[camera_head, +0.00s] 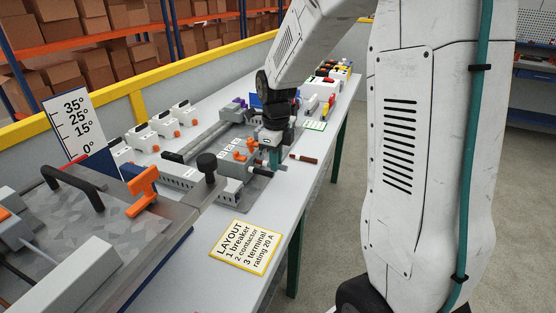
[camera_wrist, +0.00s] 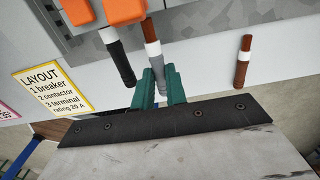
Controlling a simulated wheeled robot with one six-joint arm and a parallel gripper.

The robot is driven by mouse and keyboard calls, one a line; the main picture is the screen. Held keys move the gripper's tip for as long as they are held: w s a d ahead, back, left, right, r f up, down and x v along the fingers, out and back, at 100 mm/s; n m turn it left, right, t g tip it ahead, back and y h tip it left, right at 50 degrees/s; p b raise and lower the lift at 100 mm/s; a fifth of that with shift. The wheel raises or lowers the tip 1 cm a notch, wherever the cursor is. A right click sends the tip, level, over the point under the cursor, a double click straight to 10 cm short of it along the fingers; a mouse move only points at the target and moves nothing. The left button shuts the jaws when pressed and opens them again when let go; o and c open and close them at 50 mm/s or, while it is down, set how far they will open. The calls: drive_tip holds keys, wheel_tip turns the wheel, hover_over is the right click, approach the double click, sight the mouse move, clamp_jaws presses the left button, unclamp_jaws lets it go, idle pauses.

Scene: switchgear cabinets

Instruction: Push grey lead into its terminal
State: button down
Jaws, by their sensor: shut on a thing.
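The grey lead (camera_wrist: 155,65) stands between the green fingers of my gripper (camera_wrist: 160,88) in the wrist view. It has a white band, and a brownish part shows beyond the band. This end is close to the grey terminal block with orange levers (camera_wrist: 125,10); I cannot tell whether it is inside an opening. In the head view my gripper (camera_head: 275,158) is low at the near right side of the terminal block (camera_head: 232,168). The fingers are shut on the lead and largely hide it there. A black lead (camera_wrist: 122,65) extends from the block left of the grey one.
A loose brown lead (camera_wrist: 243,65) lies right of my gripper, and on the white table in the head view (camera_head: 303,158). A layout card (camera_head: 245,247) lies nearer. A panel with a black handle (camera_head: 80,190) fills the left front. Several white devices (camera_head: 165,125) stand behind.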

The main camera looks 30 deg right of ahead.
drive_tip(key=shift+w+a, duration=0.65)
drive_tip(key=shift+w, duration=0.3)
drive_tip(key=c, duration=1.3)
unclamp_jaws()
drive_tip(key=shift+c, duration=0.2)
wheel_tip(320, 180, up, 8)
drive_tip(key=shift+f, duration=0.1)
